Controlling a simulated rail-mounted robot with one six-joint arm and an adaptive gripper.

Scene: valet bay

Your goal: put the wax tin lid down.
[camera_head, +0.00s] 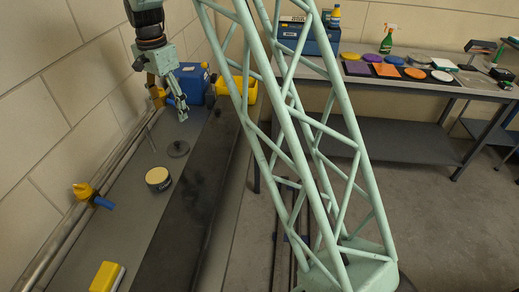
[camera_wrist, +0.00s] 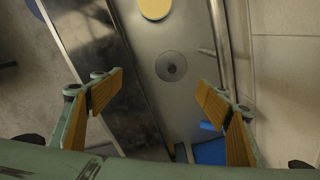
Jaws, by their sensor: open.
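The wax tin lid (camera_head: 178,148) is a dark grey disc lying flat on the grey bench, apart from the tin. It also shows in the wrist view (camera_wrist: 171,66), ahead of the fingers, with a small round mark at its centre. The open wax tin (camera_head: 158,179), dark-sided with pale yellow wax, stands on the bench near the lid; in the wrist view its yellow top (camera_wrist: 155,9) is cut by the upper edge. My gripper (camera_head: 182,115) is above the bench beyond the lid. Its wood-coloured finger pads are spread wide, with nothing between them.
A blue and yellow machine (camera_head: 193,80) stands behind my gripper. A rail runs along the wall side. A yellow-and-blue nozzle (camera_head: 91,194) and a yellow block (camera_head: 106,277) lie nearer. A dark strip (camera_head: 194,200) borders the bench's right side. Coloured pads (camera_head: 386,70) lie on the far table.

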